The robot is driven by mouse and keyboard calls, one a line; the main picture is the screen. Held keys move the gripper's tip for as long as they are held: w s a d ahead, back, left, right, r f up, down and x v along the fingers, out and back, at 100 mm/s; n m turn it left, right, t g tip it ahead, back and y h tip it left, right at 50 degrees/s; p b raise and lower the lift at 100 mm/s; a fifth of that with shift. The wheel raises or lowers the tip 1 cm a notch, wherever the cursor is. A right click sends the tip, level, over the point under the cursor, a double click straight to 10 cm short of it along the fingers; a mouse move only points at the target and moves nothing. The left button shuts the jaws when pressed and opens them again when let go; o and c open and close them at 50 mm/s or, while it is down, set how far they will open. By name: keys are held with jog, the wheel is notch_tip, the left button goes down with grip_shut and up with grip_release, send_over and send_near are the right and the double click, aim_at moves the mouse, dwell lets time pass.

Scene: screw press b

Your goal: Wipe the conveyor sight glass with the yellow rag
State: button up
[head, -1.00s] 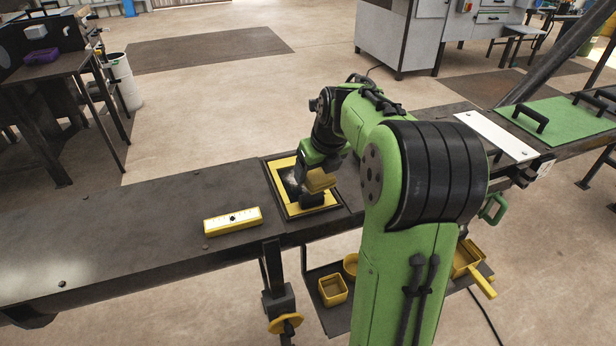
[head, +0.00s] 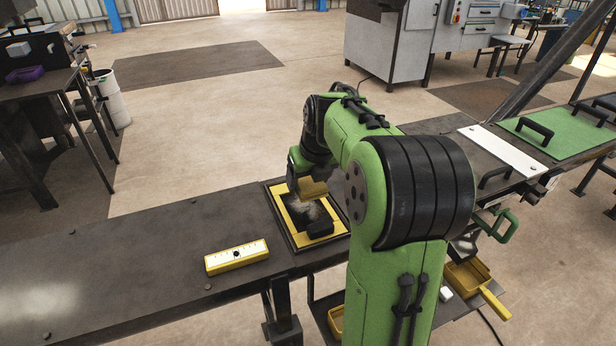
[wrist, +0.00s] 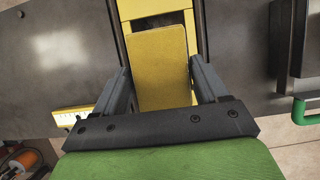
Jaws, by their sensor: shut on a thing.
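The yellow rag (head: 313,189), a flat block-like pad, is held in my gripper (wrist: 159,82). In the wrist view the rag (wrist: 158,58) fills the space between the two dark fingers. The conveyor sight glass (head: 296,223) is a dark pane in a yellow frame, set in the dark conveyor top. A pale dusty smudge (head: 309,208) shows on the pane. The rag is over the far part of the glass; whether it touches cannot be told. A black block (head: 320,228) sits at the near right part of the glass.
A yellow-and-white bar with a scale (head: 237,257) lies on the conveyor left of the glass. A white plate (head: 502,150) and a green panel with black handles (head: 560,135) lie to the right. A lower shelf holds yellow bins (head: 466,277). The conveyor's left stretch is mostly clear.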

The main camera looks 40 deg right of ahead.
aim_at(306, 210)
notch_tip(306, 210, down, 8)
jog(key=b, duration=0.5)
jog(key=shift+r, duration=0.15)
jog(key=w+p, duration=0.2)
jog(key=w+r, duration=0.1)
jog(key=shift+w+d+p, duration=0.15)
jog(key=shift+d+p, duration=0.25)
jog(key=shift+w+f, duration=0.1)
jog(key=shift+w, duration=0.1)
jog(key=shift+f+b, duration=0.3)
jog(key=shift+f, duration=0.25)
jog(key=shift+s, duration=0.15)
jog(key=shift+s+a+f+b, duration=0.15)
jog(key=shift+s+b, duration=0.1)
jog(key=shift+s, duration=0.35)
jog(key=shift+s+a+r+b, duration=0.15)
jog(key=shift+s+b, duration=0.1)
jog(key=shift+s, duration=0.35)
jog(key=shift+s+a+f+b, duration=0.15)
jog(key=shift+s+b, duration=0.1)
jog(key=shift+s, duration=0.35)
